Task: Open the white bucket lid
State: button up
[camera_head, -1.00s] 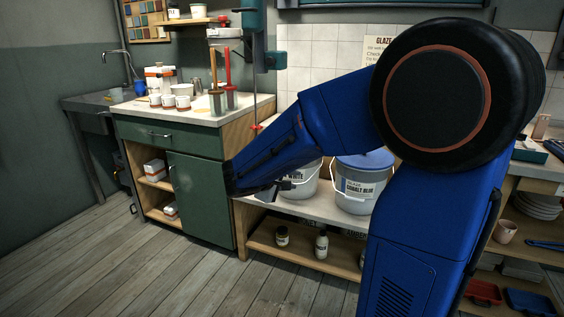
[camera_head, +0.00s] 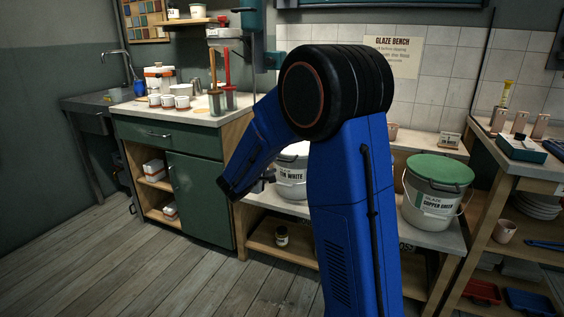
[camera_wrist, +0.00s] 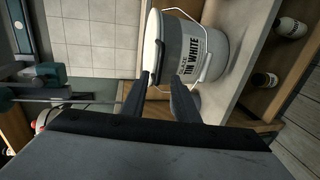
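The white bucket (camera_head: 291,178), labelled "Tin White", stands on the low bench, partly hidden by my arm in the head view. Its white lid (camera_head: 297,149) is on top, also partly hidden. In the wrist view, the picture is turned sideways and the bucket (camera_wrist: 205,50) lies just beyond my fingers, with its lid rim (camera_wrist: 152,38) along the left side and its wire handle in sight. My gripper (camera_wrist: 158,79) is open and empty, its fingertips close to the bucket near the lid. Whether they touch it is unclear. In the head view my gripper is small beside the bucket's left side.
A copper-green bucket (camera_head: 433,206) with a green lid (camera_head: 440,169) stands farther right on the bench. A green cabinet (camera_head: 198,196) stands to the left. Jars (camera_wrist: 290,27) sit on the shelf below. The wooden floor in front is clear.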

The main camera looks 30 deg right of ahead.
aim_at(282, 160)
jog(key=x, duration=1)
jog(key=shift+w+d, duration=0.15)
jog(key=shift+d, duration=0.05)
grip_shut()
